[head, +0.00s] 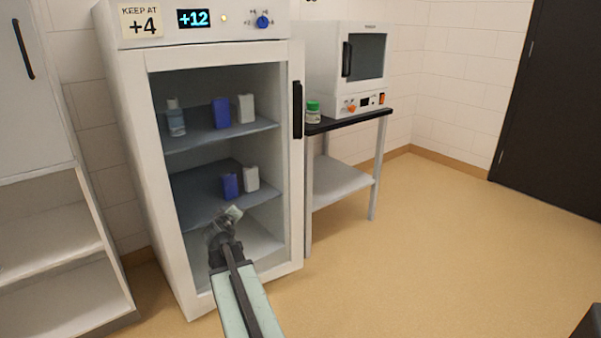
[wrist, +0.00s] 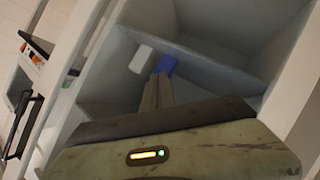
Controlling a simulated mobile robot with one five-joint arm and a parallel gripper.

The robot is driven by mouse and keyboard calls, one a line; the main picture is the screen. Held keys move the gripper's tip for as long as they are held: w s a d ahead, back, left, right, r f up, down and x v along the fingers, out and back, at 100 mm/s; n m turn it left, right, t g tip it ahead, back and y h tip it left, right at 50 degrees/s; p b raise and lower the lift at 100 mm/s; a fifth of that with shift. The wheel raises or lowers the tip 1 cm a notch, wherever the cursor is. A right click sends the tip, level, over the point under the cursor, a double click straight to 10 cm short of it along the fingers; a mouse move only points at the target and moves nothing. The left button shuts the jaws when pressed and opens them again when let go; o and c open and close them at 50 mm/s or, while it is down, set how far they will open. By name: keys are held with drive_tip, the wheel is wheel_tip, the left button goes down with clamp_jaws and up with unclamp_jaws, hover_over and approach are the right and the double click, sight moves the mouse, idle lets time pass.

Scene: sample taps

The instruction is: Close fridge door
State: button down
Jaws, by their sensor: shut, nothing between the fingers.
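The fridge (head: 120,130) is a white upright cabinet in the head view, with a pale frame around its front. A long black handle (head: 297,110) is on a narrow white strip at the front's right edge. I cannot tell how far the fridge door stands from the cabinet, or whether glass covers the front. My gripper (head: 232,213) is shut and empty, in front of the lower part of the fridge, left of the handle and apart from it. In the wrist view my fingers (wrist: 157,92) point toward a white box (wrist: 142,58) and a blue box (wrist: 166,65) on a shelf.
Shelves hold blue boxes (head: 221,112), white boxes (head: 245,108) and a bottle (head: 175,117). To the right, a table (head: 345,121) bears a white oven (head: 325,70) and a green-capped jar (head: 313,112). An open shelf unit (head: 50,235) stands left. The floor (head: 420,250) at right is clear.

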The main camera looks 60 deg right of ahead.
drive_tip(key=s+d+r+n+t+h, duration=0.15)
drive_tip(key=s+d+r, duration=0.25)
drive_tip(key=d, duration=0.4)
drive_tip(key=s+d+r+n+t+h, duration=0.1)
drive_tip(key=s+d+r+n+t, duration=0.3)
drive_tip(key=d, duration=0.5)
drive_tip(key=n+t+y+b, duration=0.1)
drive_tip(key=n+t+y, duration=0.1)
drive_tip(key=n+y, duration=0.5)
approach(295, 166)
drive_tip(key=shift+n+h, duration=0.85)
drive_tip(key=shift+h, duration=0.1)
drive_tip(key=x, duration=0.6)
drive_tip(key=shift+w+a+f, duration=0.2)
drive_tip(key=shift+w+f, duration=0.2)
drive_tip(key=shift+w, duration=0.15)
